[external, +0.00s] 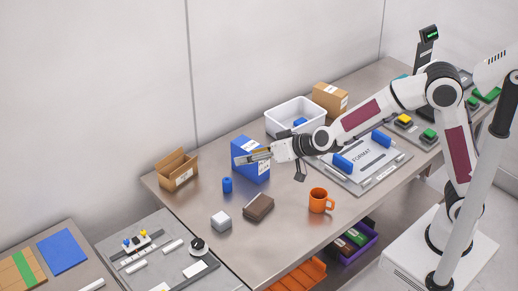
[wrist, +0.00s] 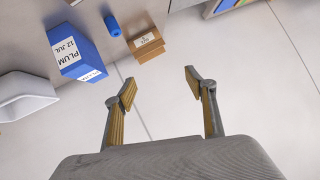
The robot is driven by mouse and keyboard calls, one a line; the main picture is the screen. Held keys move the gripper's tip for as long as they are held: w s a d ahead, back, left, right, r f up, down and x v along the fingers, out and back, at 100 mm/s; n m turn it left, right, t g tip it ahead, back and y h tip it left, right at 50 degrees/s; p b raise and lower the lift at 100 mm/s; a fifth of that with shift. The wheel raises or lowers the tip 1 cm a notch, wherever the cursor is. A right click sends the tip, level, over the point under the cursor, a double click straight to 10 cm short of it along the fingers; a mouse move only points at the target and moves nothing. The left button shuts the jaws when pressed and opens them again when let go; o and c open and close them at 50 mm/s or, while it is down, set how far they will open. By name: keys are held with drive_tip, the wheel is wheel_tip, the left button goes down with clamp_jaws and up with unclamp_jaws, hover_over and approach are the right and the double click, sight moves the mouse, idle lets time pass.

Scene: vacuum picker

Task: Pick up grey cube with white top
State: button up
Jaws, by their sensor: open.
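The grey cube with a white top (external: 221,221) sits on the steel table in the external view, towards the table's front left. It does not show in the wrist view.
A blue box (external: 250,165), a small blue cylinder (external: 227,185), a brown block (external: 258,207) and an orange mug (external: 320,200) stand near the cube. An open cardboard box (external: 177,170) is at the back left, a white bin (external: 294,114) further back.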

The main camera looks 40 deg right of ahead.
drive_tip(key=a+f+t+h, duration=0.1)
drive_tip(key=a+f+h, duration=0.1)
drive_tip(key=a+f, duration=0.6)
drive_tip(key=t+h, duration=0.2)
approach(221, 218)
drive_tip(key=w, duration=0.2)
drive_tip(key=shift+w+a+m, duration=0.1)
drive_tip(key=shift+w+m, duration=0.2)
drive_tip(key=shift+w, duration=0.1)
drive_tip(key=shift+s+f+h, duration=0.3)
drive_tip(key=shift+s+f, duration=0.05)
drive_tip(key=shift+f, duration=0.2)
drive_tip(key=shift+x, duration=1.3)
drive_tip(key=shift+x, duration=2.65)
drive_tip(key=shift+r, duration=0.15)
drive_tip(key=c, duration=1.2)
